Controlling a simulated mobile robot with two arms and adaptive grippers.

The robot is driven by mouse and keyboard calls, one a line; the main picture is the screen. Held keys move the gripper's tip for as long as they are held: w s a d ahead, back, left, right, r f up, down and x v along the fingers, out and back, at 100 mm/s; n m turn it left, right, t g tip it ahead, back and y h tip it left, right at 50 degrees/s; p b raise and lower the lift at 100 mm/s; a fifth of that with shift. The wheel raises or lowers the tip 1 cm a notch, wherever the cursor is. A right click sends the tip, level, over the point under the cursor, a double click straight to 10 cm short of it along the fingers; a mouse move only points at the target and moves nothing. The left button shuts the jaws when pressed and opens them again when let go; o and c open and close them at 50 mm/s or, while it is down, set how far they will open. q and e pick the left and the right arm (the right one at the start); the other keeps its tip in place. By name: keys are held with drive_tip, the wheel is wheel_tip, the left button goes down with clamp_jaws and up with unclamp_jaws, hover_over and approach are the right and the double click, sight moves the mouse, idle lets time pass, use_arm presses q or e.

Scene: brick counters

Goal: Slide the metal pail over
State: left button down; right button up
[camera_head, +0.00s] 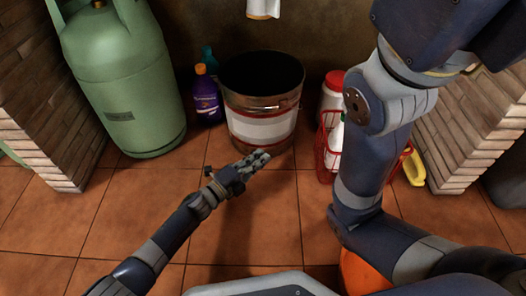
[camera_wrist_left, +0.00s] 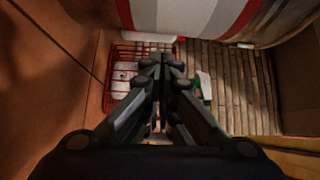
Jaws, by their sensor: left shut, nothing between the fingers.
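My left gripper (camera_head: 262,157) is shut and empty, low in front of the pail's base. I cannot tell whether it touches the pail. In the left wrist view the shut fingers (camera_wrist_left: 166,62) point toward a red basket, and the pail's striped side (camera_wrist_left: 200,18) fills the top. My right arm comes down on the right of the head view; its gripper is not in view.
A green gas cylinder (camera_head: 125,80) and a purple bottle (camera_head: 207,96) stand left of the pail. A red wire basket (camera_head: 325,160) with white containers is close on its right. Brick pillars (camera_head: 45,110) flank the space. The floor in front is mostly clear.

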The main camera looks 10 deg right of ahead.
use_arm(q)
drive_tip(key=p+v, duration=0.4)
drive_tip(key=v, duration=0.5)
drive_tip(key=shift+w, duration=0.25)
